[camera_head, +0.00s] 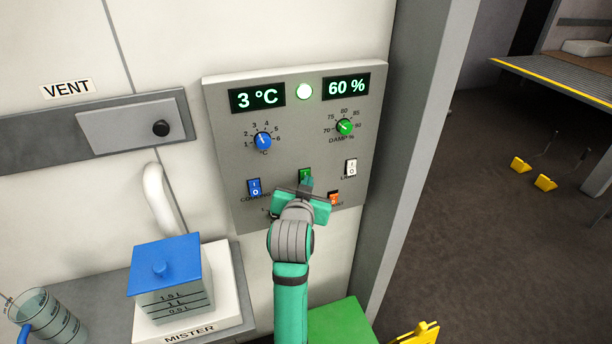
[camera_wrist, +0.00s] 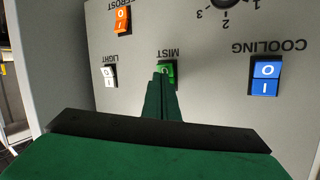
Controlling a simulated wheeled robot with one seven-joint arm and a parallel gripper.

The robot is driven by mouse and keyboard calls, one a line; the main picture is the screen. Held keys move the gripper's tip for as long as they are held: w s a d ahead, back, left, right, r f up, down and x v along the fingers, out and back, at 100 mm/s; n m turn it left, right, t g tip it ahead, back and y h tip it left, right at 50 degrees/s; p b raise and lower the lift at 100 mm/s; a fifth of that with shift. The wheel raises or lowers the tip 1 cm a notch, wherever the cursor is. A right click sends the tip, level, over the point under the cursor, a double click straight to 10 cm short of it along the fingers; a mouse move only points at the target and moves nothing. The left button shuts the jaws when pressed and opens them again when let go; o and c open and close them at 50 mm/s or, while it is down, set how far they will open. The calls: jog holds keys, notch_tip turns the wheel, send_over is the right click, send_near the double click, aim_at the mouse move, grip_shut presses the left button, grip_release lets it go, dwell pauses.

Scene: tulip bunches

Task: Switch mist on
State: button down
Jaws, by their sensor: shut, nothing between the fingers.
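The mist switch is a small green rocker (camera_head: 305,173) on the grey control panel (camera_head: 226,127), partly hidden by my gripper. In the wrist view the green mist switch (camera_wrist: 168,67) shows under its upside-down MIST label. My gripper (camera_head: 306,184) is shut and empty, its fingers pointing at the panel. In the wrist view the fingertips (camera_wrist: 160,75) overlap the lower edge of the green switch. I cannot tell whether they touch it, nor which way the rocker is tipped.
Nearby are the blue cooling switch (camera_head: 254,187), white light switch (camera_head: 351,167) and orange defrost switch (camera_head: 334,198). Displays read 3 °C (camera_head: 257,97) and 60 % (camera_head: 346,86). A lamp (camera_head: 304,91) glows between them. A blue-lidded mister tank (camera_head: 168,275) stands below left.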

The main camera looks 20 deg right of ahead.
jog(key=shift+s+f, duration=0.3)
jog(key=shift+s, duration=0.5)
jog(key=shift+s+d+f, duration=0.1)
jog(key=shift+s+f, duration=0.2)
jog(key=shift+s, duration=0.45)
jog(key=shift+s+a+f, duration=0.1)
jog(key=shift+s+f, duration=0.25)
jog(key=shift+s, duration=0.45)
jog(key=shift+s+d+f, duration=0.1)
jog(key=shift+s+f, duration=0.2)
jog(key=shift+s, duration=0.45)
jog(key=s+a+f+n+t+y, duration=0.1)
jog(key=s+a+f+n+y, duration=0.15)
jog(key=s+a+f, duration=0.55)
jog(key=s+a+f+n+y, duration=0.1)
jog(key=s+a+f+n, duration=0.2)
jog(key=s+f, duration=0.8)
jog(key=s+a+y, duration=0.1)
jog(key=s+a, duration=0.3)
jog(key=s, duration=0.8)
jog(key=s+a+n+y, duration=0.1)
jog(key=s+a, duration=0.3)
jog(key=s, duration=0.7)
jog(key=shift+s+f+t, duration=0.4)
